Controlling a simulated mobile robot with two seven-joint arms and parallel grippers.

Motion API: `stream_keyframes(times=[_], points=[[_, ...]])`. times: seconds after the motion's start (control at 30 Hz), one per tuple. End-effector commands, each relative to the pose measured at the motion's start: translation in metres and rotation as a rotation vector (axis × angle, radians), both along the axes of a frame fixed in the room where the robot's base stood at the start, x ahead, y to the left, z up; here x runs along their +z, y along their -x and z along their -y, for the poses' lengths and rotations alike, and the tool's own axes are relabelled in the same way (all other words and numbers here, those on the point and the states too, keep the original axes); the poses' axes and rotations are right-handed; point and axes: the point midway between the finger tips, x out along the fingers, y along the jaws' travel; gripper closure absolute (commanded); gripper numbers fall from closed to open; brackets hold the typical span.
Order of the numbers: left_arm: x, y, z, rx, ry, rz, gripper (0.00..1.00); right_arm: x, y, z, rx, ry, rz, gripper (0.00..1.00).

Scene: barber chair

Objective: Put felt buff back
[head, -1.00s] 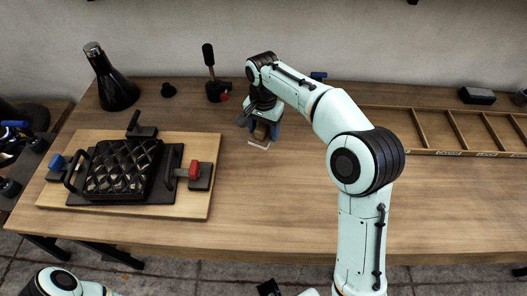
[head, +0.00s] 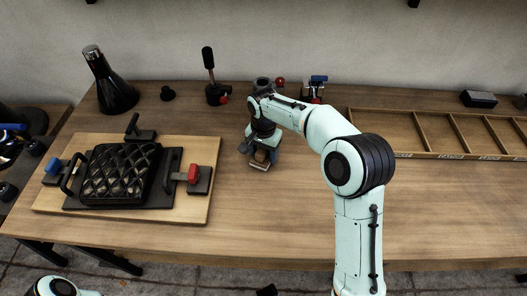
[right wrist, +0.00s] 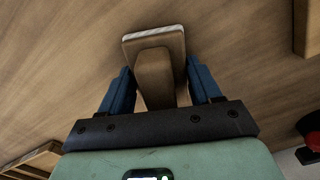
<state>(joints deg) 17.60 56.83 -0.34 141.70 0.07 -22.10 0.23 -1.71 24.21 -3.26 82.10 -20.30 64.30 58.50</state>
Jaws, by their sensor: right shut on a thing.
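The felt buff (right wrist: 153,39) is a wooden block with a rounded handle and a pale felt edge. In the right wrist view its handle sits between the blue fingers of my right gripper (right wrist: 158,66), which is shut on it. In the head view the right gripper (head: 262,155) points down over the table, with the buff (head: 260,166) below it. I cannot tell if the buff touches the table. The long wooden tray (head: 400,152) with several compartments lies at the right. My left gripper is out of view.
A quilted black pad (head: 122,172) is clamped on a light board (head: 190,212) at left. The tabletop front right (head: 450,210) is clear.

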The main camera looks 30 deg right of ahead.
Motion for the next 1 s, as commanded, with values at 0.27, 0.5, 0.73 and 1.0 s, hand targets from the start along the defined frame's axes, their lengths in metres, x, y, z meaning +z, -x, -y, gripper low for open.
stream_keyframes(times=[0.27,0.5,0.73,1.0], points=[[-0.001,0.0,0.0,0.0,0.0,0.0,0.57,-0.003,0.0,0.0,0.0,0.0,-0.001,0.11],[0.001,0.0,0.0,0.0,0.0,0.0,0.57,0.001,0.0,0.0,0.0,0.0,0.0,0.11],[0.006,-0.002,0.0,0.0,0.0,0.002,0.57,0.037,-0.001,0.0,0.0,0.0,0.005,0.11],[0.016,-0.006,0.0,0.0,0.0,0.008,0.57,0.095,-0.001,0.0,0.001,0.0,0.004,0.11]])
